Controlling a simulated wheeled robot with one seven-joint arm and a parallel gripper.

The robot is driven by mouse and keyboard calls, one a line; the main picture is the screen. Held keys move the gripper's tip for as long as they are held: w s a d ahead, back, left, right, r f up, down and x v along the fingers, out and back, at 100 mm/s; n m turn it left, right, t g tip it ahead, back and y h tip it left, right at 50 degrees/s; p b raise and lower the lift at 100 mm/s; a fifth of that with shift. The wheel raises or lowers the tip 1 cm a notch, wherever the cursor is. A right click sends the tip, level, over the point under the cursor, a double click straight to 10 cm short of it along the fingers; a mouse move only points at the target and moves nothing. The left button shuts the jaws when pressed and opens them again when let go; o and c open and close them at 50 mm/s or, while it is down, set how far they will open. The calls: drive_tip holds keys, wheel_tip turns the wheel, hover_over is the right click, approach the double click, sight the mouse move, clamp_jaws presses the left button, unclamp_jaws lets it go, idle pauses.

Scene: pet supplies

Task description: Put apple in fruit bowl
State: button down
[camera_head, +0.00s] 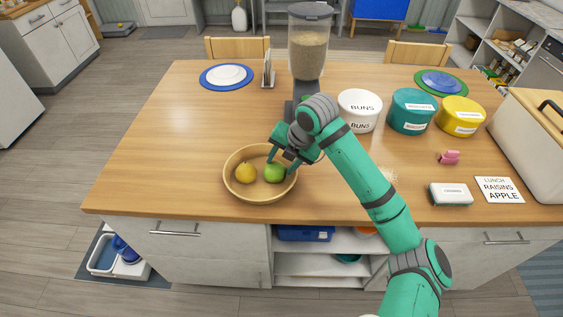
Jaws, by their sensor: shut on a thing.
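The fruit bowl (244,192) is a shallow tan wooden bowl near the front left of the wooden table. A yellow fruit (246,173) lies in its left part. A green apple (274,173) is in the right part of the bowl, beside the yellow fruit. My gripper (280,166) reaches down over the bowl's right side and is shut on the apple, with a finger on each side of it. Whether the apple touches the bowl's floor cannot be told, and my gripper hides part of the bowl's back right rim.
A food dispenser (308,55) stands behind my gripper. White (359,110), teal (412,111) and yellow (460,117) canisters stand to the right. A sponge (450,194), a pink clip (449,157) and a note card (499,189) lie at front right. The table's left side is clear.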

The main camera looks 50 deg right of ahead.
drive_tip(key=c, duration=1.2)
unclamp_jaws()
drive_tip(key=v, duration=1.2)
